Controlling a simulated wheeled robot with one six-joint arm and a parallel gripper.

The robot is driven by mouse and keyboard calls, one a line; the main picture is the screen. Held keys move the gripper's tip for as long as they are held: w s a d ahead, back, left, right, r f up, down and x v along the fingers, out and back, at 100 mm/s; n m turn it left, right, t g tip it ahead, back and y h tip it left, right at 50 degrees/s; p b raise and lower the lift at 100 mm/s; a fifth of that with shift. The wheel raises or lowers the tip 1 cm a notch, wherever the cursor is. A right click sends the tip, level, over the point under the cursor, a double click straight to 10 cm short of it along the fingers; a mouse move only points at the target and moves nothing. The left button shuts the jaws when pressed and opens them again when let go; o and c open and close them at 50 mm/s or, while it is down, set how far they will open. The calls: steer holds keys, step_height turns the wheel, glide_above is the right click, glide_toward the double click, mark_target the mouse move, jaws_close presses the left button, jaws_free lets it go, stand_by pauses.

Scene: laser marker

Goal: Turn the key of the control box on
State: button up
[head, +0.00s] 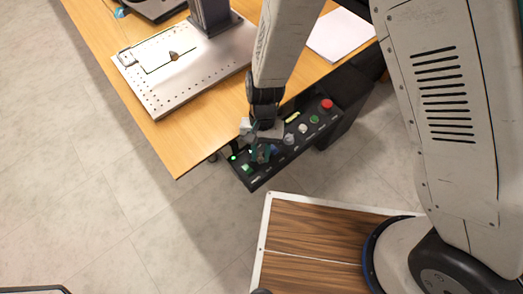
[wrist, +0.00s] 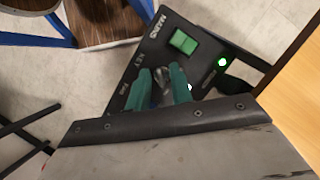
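The black control box (head: 318,125) hangs at the table's front edge. In the wrist view its panel (wrist: 207,52) has a green MAINS switch (wrist: 184,42), a lit green lamp (wrist: 222,62) and a KEY label beside my fingers. My gripper (head: 262,153) is over the box's near left end in the head view. In the wrist view its two teal fingers (wrist: 160,76) stand apart at the key position, with a grey metallic piece, apparently the key (wrist: 160,88), between them. I cannot tell whether they touch it. The key's angle is mostly hidden.
The wooden table (head: 160,98) carries a metal marking plate (head: 190,70) with a column and a stack of white paper (head: 340,35). Other box controls include a red button (head: 327,104). A wood-topped platform (head: 310,235) is below. Open floor lies to the left.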

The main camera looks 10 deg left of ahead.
steer(key=shift+w, duration=0.1)
steer(key=v, duration=0.7)
steer(key=shift+r, duration=0.35)
steer(key=shift+w, duration=0.1)
steer(key=s+d+r+t, duration=0.2)
steer(key=s+d+r, duration=0.1)
steer(key=d+r, duration=0.7)
steer(key=s+d+r+t, duration=0.2)
steer(key=s+d+r, duration=0.1)
steer(key=d+r, duration=0.7)
steer(key=s+d+r+t, duration=0.2)
steer(key=s+d+r, duration=0.1)
steer(key=d+r, duration=0.8)
steer(key=shift+s+d+m, duration=0.2)
steer(key=shift+d+m, duration=0.2)
steer(key=shift+d, duration=0.65)
steer(key=shift+r, duration=0.15)
